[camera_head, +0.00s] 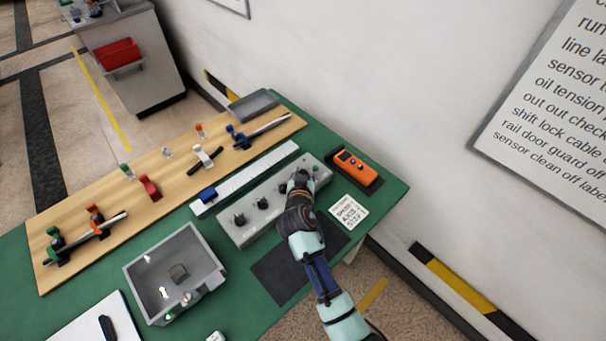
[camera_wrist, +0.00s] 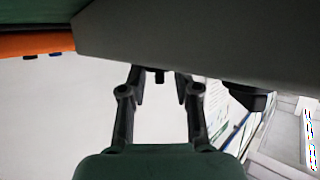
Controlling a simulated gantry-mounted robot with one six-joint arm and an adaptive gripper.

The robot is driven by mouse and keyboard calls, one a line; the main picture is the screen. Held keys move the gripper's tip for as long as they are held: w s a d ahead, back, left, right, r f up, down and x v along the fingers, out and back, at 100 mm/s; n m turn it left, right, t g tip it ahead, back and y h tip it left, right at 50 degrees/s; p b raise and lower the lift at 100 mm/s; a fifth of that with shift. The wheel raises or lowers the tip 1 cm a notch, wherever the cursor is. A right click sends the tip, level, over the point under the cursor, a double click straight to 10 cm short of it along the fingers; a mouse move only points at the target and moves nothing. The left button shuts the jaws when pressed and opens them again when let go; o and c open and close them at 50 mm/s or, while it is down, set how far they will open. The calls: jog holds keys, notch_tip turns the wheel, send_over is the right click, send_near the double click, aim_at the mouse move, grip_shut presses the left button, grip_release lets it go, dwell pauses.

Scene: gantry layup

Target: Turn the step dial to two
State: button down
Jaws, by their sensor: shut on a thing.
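The grey control box (camera_head: 253,219) lies on the green bench with a row of black dials on its top. One dial (camera_head: 240,218) is at its left end and another (camera_head: 262,203) is beside it. My gripper (camera_head: 300,178) is down at the right part of the box and covers the dial there. In the wrist view my gripper (camera_wrist: 158,88) has its fingers on either side of a small dark dial (camera_wrist: 158,76) under the box, and it is shut on it. Another dark dial (camera_wrist: 249,98) shows to the right. The held dial's pointer and markings are hidden.
A white card (camera_head: 348,212) with printed lines, too small to read surely, lies right of the box. An orange handheld unit (camera_head: 352,165) sits on a dark tray behind it. A white rail (camera_head: 245,178) with a blue slider and a grey bin (camera_head: 135,277) are to the left.

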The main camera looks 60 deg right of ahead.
jog(key=c, duration=1.1)
grip_release()
jog(key=shift+a, duration=0.1)
jog(key=v, duration=1.2)
